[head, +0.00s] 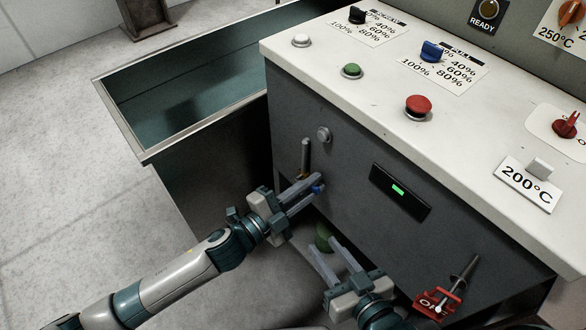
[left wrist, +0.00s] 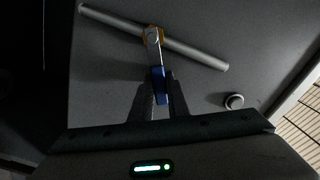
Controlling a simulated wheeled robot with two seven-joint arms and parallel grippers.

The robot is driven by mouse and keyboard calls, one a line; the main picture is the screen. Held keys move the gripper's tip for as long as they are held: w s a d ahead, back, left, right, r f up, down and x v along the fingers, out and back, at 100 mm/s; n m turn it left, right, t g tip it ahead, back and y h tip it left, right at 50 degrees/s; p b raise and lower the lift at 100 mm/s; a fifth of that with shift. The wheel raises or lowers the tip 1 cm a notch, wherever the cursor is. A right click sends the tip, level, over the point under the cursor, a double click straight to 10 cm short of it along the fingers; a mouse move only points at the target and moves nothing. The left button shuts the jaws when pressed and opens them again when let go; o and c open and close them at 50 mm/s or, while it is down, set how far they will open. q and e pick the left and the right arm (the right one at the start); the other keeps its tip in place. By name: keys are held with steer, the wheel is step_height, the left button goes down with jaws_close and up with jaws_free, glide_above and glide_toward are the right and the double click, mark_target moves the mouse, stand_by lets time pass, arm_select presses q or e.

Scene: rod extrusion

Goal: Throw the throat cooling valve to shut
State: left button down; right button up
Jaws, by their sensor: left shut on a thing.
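The throat cooling valve sits on a grey pipe (head: 306,155) on the dark front panel of the machine. In the left wrist view, its brass body (left wrist: 152,36) is on the pipe (left wrist: 195,53), and its blue lever (left wrist: 158,86) stands at a steep angle across the pipe. My left gripper (head: 314,186) is shut on the blue lever, with a finger on each side of it in the left wrist view (left wrist: 160,92). In the head view only a bit of blue shows at the fingertips. My right gripper (head: 334,246) is open and empty, lower and to the right.
A red tag (head: 437,304) with a metal rod is at the panel's lower right. A green-lit display (head: 400,192) and a round knob (head: 323,133) are on the panel. A green object (head: 325,236) sits in an opening below. An open trough (head: 122,112) stands left; the floor before it is clear.

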arm_select(q)
steer(key=shift+f, duration=0.15)
steer(key=shift+s+d+f+m, duration=0.15)
steer(key=shift+f+m, duration=0.25)
steer(key=shift+m, duration=0.6)
steer(key=shift+s+f+m, duration=0.15)
steer(key=shift+f+m, duration=0.4)
steer(key=shift+m, duration=0.45)
steer(key=shift+f, duration=0.1)
steer(key=shift+f+m, duration=0.3)
steer(key=shift+m, duration=0.3)
steer(key=c, duration=1.6)
jaws_free()
